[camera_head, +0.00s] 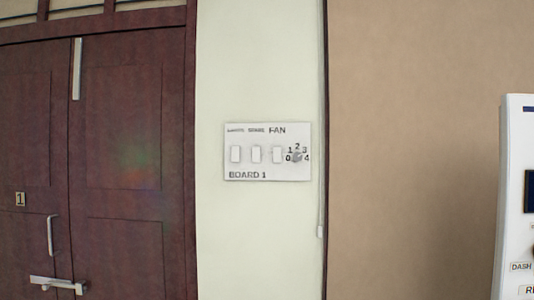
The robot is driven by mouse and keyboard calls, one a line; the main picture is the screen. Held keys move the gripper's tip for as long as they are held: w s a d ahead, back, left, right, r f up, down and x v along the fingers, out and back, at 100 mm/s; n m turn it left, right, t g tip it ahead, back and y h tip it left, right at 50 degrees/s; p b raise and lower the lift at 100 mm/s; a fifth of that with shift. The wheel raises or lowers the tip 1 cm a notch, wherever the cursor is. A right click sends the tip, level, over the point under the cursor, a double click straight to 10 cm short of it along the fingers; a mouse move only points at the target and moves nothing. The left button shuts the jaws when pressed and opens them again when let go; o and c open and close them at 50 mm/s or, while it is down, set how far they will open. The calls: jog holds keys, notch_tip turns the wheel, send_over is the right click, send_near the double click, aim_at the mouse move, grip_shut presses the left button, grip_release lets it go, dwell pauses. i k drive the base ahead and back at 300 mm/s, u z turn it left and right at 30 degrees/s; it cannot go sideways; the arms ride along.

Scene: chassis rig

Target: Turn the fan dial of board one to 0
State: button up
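Board one is a white switch panel (267,174) labelled "BOARD 1", fixed to a pale green wall strip near the middle of the head view. Its fan dial (297,157) is a small grey knob at the right end, ringed by the numbers 0 to 4. The knob is too small to tell which number it points at. Three white rocker switches (256,154) sit in a row left of the dial, under small labels and the word "FAN". My gripper is not in view.
A dark red double door (120,150) with metal handles and a bolt fills the left. A thin conduit (321,190) runs down right of the board. A tan wall (420,120) lies beyond it. A white machine (512,220) stands at the right edge.

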aim_at(297, 156)
jog(key=k, duration=0.65)
jog(key=u, duration=0.6)
jog(key=i, duration=0.8)
jog(key=u, duration=0.5)
jog(key=i, duration=1.35)
jog(key=z, duration=0.55)
